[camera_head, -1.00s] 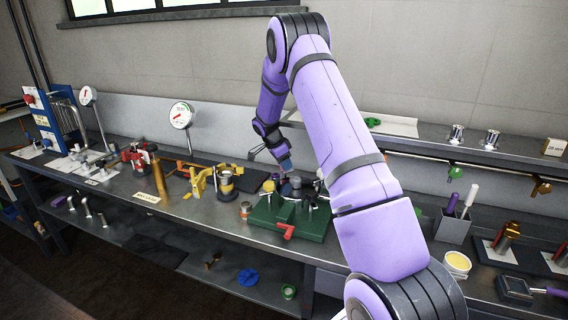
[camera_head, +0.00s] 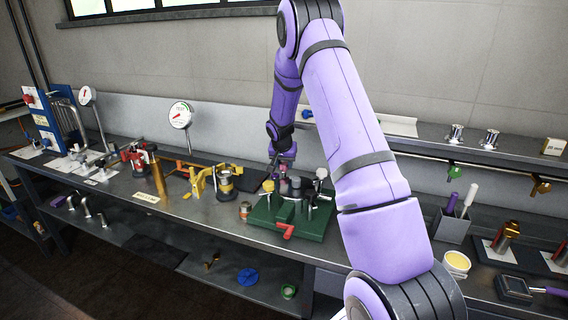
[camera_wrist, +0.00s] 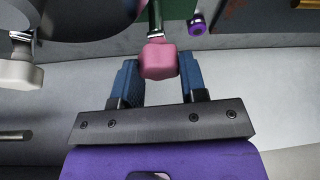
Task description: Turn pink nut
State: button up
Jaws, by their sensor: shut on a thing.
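In the wrist view the pink nut (camera_wrist: 159,60) is a rounded block on the end of a green stem with a bright metal collar. My gripper (camera_wrist: 158,72) has its two blue fingers on either side of the nut and is shut on it. The nut's far end stands out past the fingertips. In the head view my gripper (camera_head: 279,172) points down at the back of a green fixture (camera_head: 262,215) on the bench. The nut is too small there to make out surely.
The fixture also carries a yellow knob (camera_head: 268,186), a white knob (camera_head: 321,173) and a red handle (camera_head: 286,231) in front. A brass-and-black fitting (camera_head: 226,183) and a small jar (camera_head: 245,209) stand to its left. A dial gauge (camera_head: 181,115) stands behind.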

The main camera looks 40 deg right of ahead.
jog(key=n+y, duration=0.1)
jog(key=n, duration=0.2)
jog(key=n+t+y, duration=0.1)
jog(key=n, duration=0.1)
jog(key=shift+n, duration=0.4)
jog(key=shift+s, duration=0.1)
dwell(0.3)
jog(key=o, duration=0.9)
jog(key=shift+v, duration=5.35)
jog(key=shift+s+d, duration=0.1)
jog(key=shift+s, duration=0.05)
